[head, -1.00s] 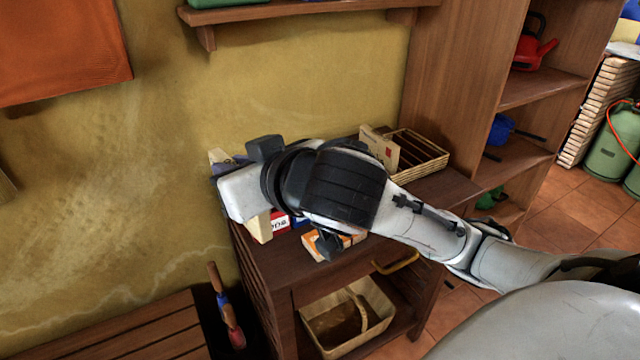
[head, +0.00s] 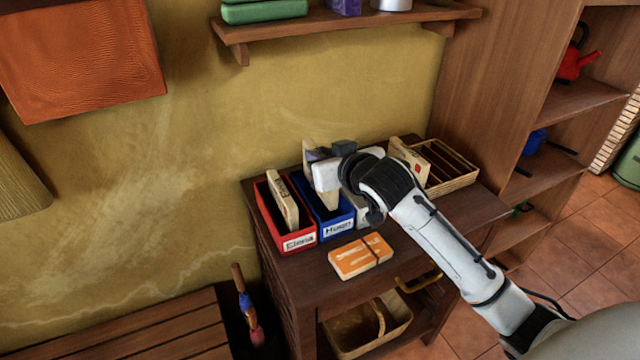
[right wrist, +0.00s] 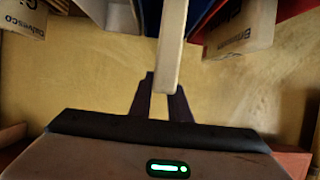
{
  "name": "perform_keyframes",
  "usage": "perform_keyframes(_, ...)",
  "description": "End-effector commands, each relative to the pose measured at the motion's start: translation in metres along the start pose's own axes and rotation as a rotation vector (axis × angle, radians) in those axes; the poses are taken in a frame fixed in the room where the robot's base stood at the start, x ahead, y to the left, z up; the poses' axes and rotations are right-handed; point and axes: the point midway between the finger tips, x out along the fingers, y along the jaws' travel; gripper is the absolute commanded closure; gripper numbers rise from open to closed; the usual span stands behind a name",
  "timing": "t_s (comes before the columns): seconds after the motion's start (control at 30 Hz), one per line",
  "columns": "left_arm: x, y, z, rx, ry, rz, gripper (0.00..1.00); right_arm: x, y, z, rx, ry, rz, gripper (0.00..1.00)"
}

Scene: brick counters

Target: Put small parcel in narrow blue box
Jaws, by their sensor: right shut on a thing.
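My right gripper (head: 335,172) is shut on a small, thin, cream parcel (head: 331,198), held upright. In the right wrist view the parcel (right wrist: 172,45) is seen edge-on between the fingers (right wrist: 160,100). The narrow blue box (head: 341,226), with a white name label, stands on the brown counter. The parcel's lower end is at the blue box's opening; how deep it reaches is hard to tell. My wrist hides part of the box's right side. My left gripper is not in view.
A red box (head: 299,243) holding a parcel (head: 283,200) stands left of the blue one. A grey box (head: 369,213) is on its right, partly hidden. An orange-and-cream packet (head: 361,256) lies in front. A slatted wooden tray (head: 452,181) stands at the back right.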

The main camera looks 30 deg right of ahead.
Motion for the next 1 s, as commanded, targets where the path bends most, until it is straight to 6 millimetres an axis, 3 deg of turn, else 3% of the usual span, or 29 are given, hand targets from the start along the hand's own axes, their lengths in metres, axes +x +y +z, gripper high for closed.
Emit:
perform_keyframes(0.43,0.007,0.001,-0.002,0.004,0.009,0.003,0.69,0.019,-0.001,0.048,0.0,-0.002,0.0,1.0)
perform_keyframes(0.83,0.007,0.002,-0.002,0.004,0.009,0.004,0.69,0.022,-0.001,0.054,0.001,0.001,-0.001,1.0)
perform_keyframes(0.87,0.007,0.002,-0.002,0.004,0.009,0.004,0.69,0.022,-0.001,0.054,0.0,0.001,-0.001,0.82)
perform_keyframes(0.97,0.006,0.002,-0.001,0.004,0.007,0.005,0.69,0.022,-0.001,0.054,0.0,0.001,-0.001,0.65)
perform_keyframes(1.0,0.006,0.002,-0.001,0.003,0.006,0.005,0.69,0.022,-0.001,0.054,0.0,0.001,-0.001,0.65)
